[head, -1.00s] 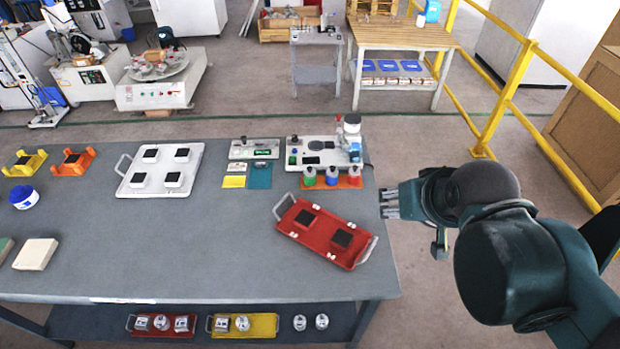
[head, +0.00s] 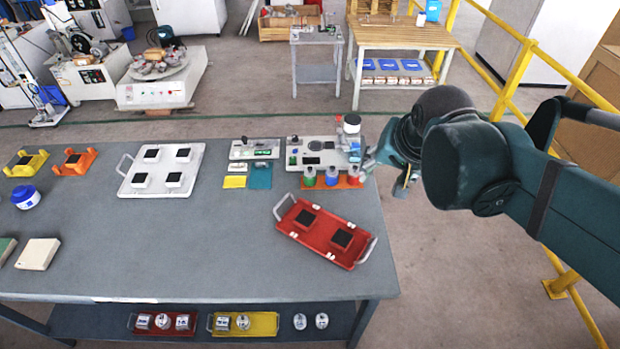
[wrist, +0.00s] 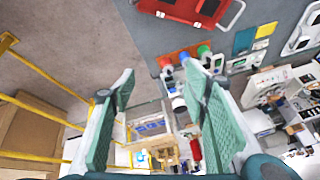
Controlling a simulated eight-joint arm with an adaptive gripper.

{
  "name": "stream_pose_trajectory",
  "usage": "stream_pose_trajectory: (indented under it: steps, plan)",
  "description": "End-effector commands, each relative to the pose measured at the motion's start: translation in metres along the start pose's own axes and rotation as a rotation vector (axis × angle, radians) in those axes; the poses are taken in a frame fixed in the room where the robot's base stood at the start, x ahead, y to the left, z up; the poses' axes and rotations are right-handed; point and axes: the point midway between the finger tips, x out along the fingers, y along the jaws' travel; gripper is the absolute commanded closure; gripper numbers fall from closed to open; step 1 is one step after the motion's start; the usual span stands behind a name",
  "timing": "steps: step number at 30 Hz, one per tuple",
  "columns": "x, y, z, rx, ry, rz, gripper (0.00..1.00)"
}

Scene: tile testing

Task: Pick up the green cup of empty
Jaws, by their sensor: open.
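The green cup (head: 310,176) stands at the left of a row of three small containers on an orange mat (head: 342,184) near the right edge of the grey table. The blue one (head: 332,175) is in the middle and the red-topped one (head: 354,174) is at the right. In the wrist view the green cup (wrist: 204,50) shows at the far end of the row. My gripper (head: 369,161) is at the table's right edge, just right of the row and apart from the green cup. In the wrist view my gripper (wrist: 160,95) is open, with nothing between its fingers.
A white instrument (head: 318,150) stands directly behind the row. A red tray (head: 325,250) with two dark-topped blocks lies in front. A white tray (head: 135,185) lies further left. A yellow railing (head: 510,85) stands beyond my arm. The table's middle is clear.

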Motion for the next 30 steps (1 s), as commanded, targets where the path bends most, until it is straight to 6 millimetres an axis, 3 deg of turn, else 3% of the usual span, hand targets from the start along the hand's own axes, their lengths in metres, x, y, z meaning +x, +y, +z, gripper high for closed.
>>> stream_pose_trajectory:
  steps: [14,30]
  plan:
    - [0.035,-0.043,-0.042,0.247,-0.093,0.037,0.55]
    - [0.094,-0.091,-0.074,0.526,-0.182,0.114,0.55]
